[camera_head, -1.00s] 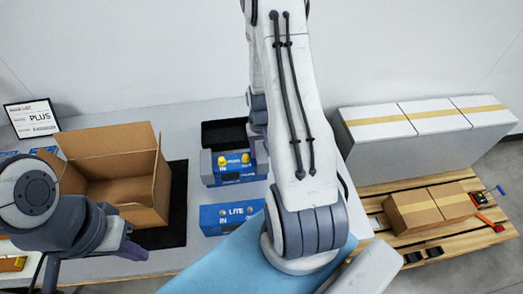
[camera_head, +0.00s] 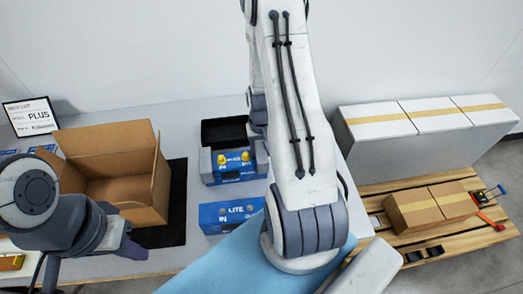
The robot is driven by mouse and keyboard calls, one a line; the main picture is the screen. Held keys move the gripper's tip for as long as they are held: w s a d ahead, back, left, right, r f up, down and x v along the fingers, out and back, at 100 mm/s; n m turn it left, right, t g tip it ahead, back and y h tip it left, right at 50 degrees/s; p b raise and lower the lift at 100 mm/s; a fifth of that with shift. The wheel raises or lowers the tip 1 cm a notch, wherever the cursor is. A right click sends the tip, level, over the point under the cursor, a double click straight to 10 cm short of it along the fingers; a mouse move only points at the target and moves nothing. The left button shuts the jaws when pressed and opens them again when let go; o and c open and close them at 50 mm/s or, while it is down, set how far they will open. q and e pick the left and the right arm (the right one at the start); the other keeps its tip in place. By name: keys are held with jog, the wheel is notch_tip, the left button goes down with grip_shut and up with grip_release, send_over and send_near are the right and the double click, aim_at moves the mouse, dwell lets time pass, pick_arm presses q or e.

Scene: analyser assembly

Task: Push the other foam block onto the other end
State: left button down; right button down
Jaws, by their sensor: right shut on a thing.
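The blue PLUS analyser (camera_head: 236,175) with two yellow knobs lies on the table, left of my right arm. A grey foam block (camera_head: 206,161) sits on its left end. At its right end a second grey foam block (camera_head: 262,158) shows only as a sliver beside my arm. My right gripper (camera_head: 260,130) is at this end, mostly hidden behind my arm, and is shut on that block. How far the block sits over the end is hidden. My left gripper (camera_head: 128,246) is at the lower left, away from the analyser; its jaw gap does not show.
A black tray (camera_head: 223,131) lies behind the analyser. A blue LITE unit (camera_head: 230,217) lies in front. An open cardboard box (camera_head: 113,165) stands on a black mat (camera_head: 178,215) at left. Closed cartons (camera_head: 431,207) lie on a pallet at right.

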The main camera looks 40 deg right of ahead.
jog(key=shift+c, duration=1.3)
grip_release()
jog(key=shift+r, duration=0.1)
jog(key=shift+r+p, duration=2.95)
jog(key=shift+r, duration=0.5)
